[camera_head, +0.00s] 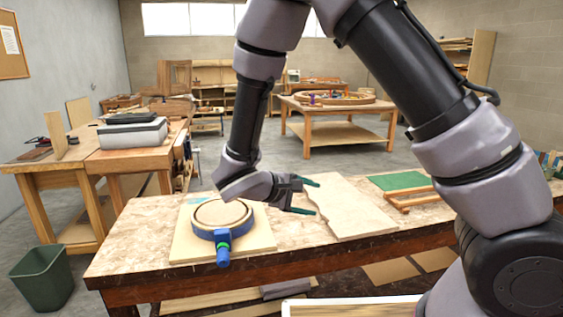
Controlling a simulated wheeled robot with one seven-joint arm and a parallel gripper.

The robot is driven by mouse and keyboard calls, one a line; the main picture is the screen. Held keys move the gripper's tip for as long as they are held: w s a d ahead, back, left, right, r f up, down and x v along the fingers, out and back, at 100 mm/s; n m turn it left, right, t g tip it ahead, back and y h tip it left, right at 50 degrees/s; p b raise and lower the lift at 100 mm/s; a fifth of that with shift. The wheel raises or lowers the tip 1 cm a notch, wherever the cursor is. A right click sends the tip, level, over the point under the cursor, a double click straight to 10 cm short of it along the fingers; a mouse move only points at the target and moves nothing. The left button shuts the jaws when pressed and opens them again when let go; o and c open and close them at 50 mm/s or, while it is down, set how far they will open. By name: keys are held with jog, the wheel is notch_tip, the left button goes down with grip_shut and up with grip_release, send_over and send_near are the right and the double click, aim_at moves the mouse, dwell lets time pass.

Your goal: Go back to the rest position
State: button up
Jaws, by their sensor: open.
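My gripper (312,197) is open, with its two dark green fingers apart and pointing right. It is over the workbench (140,242), just right of a round wooden ring with a blue band (240,233) around it. I see nothing between the fingers.
A pale wooden board (350,208) lies right of the gripper, close to the fingers. A green mat (398,180) and a small wooden frame (412,199) lie farther right. A green bin (42,278) stands on the floor at the left. Another table (345,135) stands behind.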

jog(key=s+d+r+m+g+y, duration=0.2)
jog(key=d+r+m+g+y, duration=0.15)
jog(key=d+r, duration=0.3)
jog(key=s+d+r+m+g+y, duration=0.3)
jog(key=d+r+m, duration=0.2)
jog(key=d+r, duration=0.15)
jog(key=s+d+r+m+t+y, duration=0.2)
jog(key=s+r+m+t, duration=0.1)
jog(key=r, duration=0.3)
jog(key=s+d+r+m+t+y, duration=0.2)
jog(key=s+r+m+t+y, duration=0.1)
jog(key=r, duration=0.3)
jog(key=shift+d+r+m, duration=0.35)
jog(key=shift+r, duration=0.05)
jog(key=shift+s+t+y, duration=0.1)
jog(key=shift+t+y, duration=0.15)
dwell(0.4)
